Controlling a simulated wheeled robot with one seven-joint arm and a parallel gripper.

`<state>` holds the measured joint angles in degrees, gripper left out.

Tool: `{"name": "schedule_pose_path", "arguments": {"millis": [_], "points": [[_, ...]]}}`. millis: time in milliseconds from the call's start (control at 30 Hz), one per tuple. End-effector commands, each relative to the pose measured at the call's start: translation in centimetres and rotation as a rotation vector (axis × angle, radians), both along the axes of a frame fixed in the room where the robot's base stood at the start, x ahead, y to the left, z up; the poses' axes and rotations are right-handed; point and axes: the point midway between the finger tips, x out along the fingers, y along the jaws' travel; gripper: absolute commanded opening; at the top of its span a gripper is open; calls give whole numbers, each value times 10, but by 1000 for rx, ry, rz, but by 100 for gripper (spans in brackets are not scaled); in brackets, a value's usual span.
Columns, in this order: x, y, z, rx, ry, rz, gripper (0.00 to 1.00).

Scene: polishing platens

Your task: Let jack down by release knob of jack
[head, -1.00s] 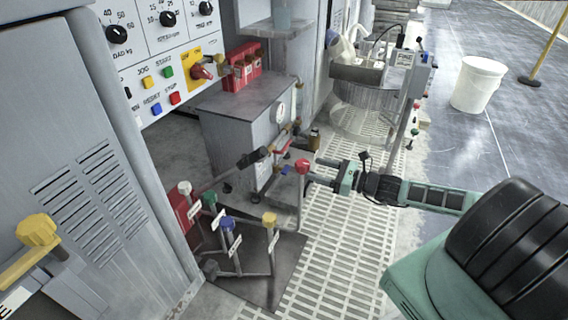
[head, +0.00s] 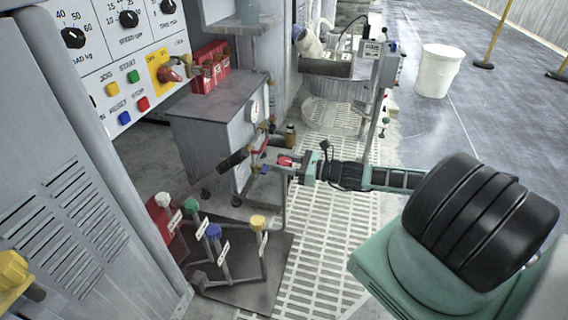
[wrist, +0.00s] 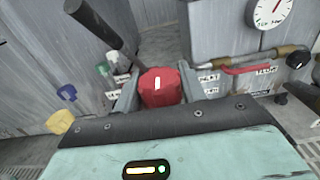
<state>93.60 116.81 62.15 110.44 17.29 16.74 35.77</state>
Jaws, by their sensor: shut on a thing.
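A red knob with a white mark (wrist: 160,88) sits between the two grey fingers of my gripper (wrist: 158,96) in the wrist view. My gripper is shut on it. In the head view the red knob (head: 285,160) shows at the tip of my green gripper (head: 297,164), at the top of a thin grey post. The jack seems to be the low red unit (head: 160,222) with a dark bar handle (head: 236,158) slanting up to the right; the fingers hide part of the knob's sides. Labels near the knob are too small to read.
White (head: 163,200), green (head: 192,206), blue (head: 213,231) and yellow (head: 258,222) knobs stand on bent stems at lower left. A grey cabinet with a gauge (head: 256,110) stands behind.

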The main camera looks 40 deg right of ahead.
Motion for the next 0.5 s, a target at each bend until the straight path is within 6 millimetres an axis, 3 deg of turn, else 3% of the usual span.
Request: {"name": "schedule_pose_path", "arguments": {"millis": [267, 500], "points": [[0, 0, -1, -5, 1, 39, 18], [1, -1, -1, -10, 3, 175, 18]]}}
